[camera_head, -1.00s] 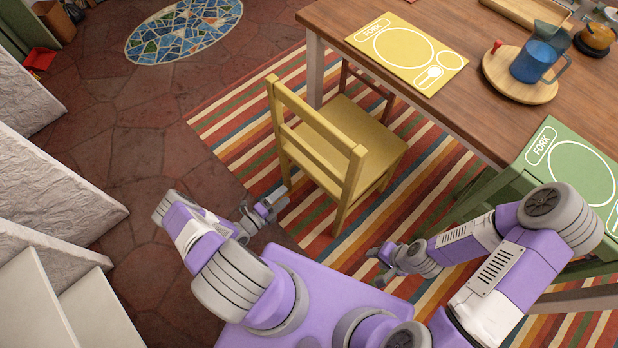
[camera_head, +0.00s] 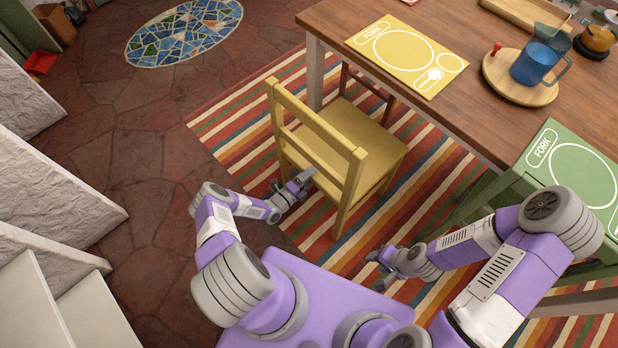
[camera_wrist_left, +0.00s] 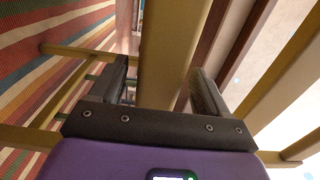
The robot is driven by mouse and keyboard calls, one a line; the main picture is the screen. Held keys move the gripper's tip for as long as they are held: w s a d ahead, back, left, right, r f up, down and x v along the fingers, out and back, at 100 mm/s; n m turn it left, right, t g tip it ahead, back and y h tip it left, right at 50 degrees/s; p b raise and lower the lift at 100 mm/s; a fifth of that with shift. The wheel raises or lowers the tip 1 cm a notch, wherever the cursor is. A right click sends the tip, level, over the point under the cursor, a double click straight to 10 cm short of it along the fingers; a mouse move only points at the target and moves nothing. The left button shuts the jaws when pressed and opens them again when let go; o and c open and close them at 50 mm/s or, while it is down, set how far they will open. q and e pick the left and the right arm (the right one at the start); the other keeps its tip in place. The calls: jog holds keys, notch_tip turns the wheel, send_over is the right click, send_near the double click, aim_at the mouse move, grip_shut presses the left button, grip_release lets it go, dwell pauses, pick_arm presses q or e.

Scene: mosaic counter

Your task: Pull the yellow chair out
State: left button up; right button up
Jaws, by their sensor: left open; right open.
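The yellow chair (camera_head: 346,145) stands on the striped rug beside the wooden table, with its back towards me. My left gripper (camera_head: 307,181) is at the lower part of the chair's back. In the left wrist view, the open fingers of my left gripper (camera_wrist_left: 160,85) lie on either side of a yellow chair bar (camera_wrist_left: 165,55); I cannot tell whether they touch it. My right gripper (camera_head: 376,265) is open and empty, low over the rug, to the right of the chair's near leg.
The wooden table (camera_head: 470,55) holds a yellow placemat (camera_head: 395,72), a round board (camera_head: 500,85) with a blue pitcher (camera_head: 533,63), and a green placemat (camera_head: 545,160). A green chair (camera_head: 490,195) stands at the right. White steps (camera_head: 50,285) are at the left. Bare stone floor (camera_head: 140,190) lies left of the rug.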

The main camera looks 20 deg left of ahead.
pick_arm(q)
jog(key=shift+w, duration=0.2)
jog(key=shift+c, duration=0.2)
grip_shut()
